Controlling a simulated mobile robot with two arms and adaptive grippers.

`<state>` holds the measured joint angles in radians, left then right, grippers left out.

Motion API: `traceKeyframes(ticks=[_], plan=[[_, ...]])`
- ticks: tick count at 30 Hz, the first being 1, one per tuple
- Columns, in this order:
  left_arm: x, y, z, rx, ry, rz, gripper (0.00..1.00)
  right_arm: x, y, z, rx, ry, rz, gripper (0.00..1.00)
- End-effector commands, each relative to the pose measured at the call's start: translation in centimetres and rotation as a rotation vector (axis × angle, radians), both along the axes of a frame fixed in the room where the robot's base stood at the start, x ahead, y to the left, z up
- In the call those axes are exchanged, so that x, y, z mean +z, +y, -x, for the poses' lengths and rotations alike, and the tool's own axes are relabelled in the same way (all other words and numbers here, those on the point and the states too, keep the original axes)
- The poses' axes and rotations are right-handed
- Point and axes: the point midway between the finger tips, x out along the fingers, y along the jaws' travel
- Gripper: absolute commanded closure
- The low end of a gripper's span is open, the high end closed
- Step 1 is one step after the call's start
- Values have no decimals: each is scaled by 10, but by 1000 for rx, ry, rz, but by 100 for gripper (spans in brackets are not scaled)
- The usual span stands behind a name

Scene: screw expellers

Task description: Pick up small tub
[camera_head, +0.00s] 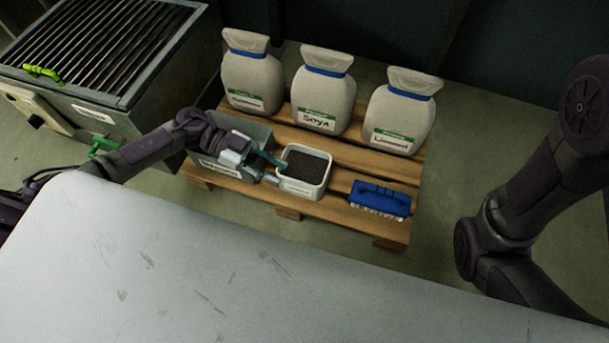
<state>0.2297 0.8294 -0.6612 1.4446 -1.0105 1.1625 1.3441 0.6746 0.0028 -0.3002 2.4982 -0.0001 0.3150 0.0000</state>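The small tub (303,187) is a white, square, open container with dark granular contents and a label on its front. It stands upright on a wooden pallet. My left gripper (277,172) reaches in from the left, with its greenish fingers at the tub's left side. The fingers look spread, one near the tub's left rim and one lower by its front left. I cannot tell whether they touch the tub. My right arm shows at the right, but its gripper is outside the view.
A larger grey bin (257,131) stands left of the tub, partly behind my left arm. A blue brush (379,198) lies to the right. Several white sacks (323,92) stand behind. A slatted machine (104,45) is at the left. A pale worn surface (200,270) fills the foreground.

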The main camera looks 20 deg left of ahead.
Motion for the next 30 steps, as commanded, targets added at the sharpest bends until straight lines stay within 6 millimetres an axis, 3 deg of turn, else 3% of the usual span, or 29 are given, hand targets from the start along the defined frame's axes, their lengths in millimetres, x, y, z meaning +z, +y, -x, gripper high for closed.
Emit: traceKeyframes(ticks=[12, 22, 28, 30], plan=[[-21, -43, 1, -1, 0, 2, 66, -38, 0, 5, -1, -14, 1, 60], [-20, -48, 1, 2, 1, 0, 66, -38, 0, 5, -1, -15, 1, 60], [-20, -48, 1, 2, 1, 0, 99, -38, 0, 6, 0, -15, 1, 60], [-20, -48, 1, 2, 1, 0, 100, -38, 0, 5, 0, -15, 1, 60]])
